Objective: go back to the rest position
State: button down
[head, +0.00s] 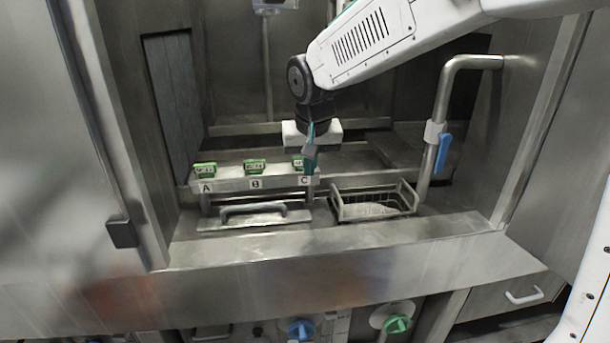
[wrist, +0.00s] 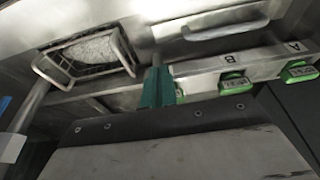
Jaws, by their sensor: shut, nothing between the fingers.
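My gripper (head: 310,158) hangs at the end of my white arm, just above the C end of the metal ledge. Its teal fingers also show in the wrist view (wrist: 157,88), close together with nothing between them. Three green tags stand on the ledge: one over A (head: 204,169), one over B (head: 254,167) and one over C (head: 298,162), which is partly hidden behind my gripper. In the wrist view the tags over B (wrist: 235,84) and A (wrist: 298,72) are clear.
A wire basket (head: 375,202) sits right of the ledge. A handled metal cover (head: 254,214) lies in front of the ledge. A steel pipe with a blue lever (head: 442,152) rises at the right. The front sill (head: 330,250) runs across, with blue and green knobs below.

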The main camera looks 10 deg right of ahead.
jog(key=s+d, duration=0.4)
jog(key=s, duration=0.6)
jog(key=s+d+g, duration=0.1)
jog(key=s+d, duration=0.4)
jog(key=s, duration=0.6)
jog(key=s+d+g, duration=0.1)
jog(key=s+d, duration=0.4)
jog(key=s, duration=0.6)
jog(key=shift+r, duration=0.15)
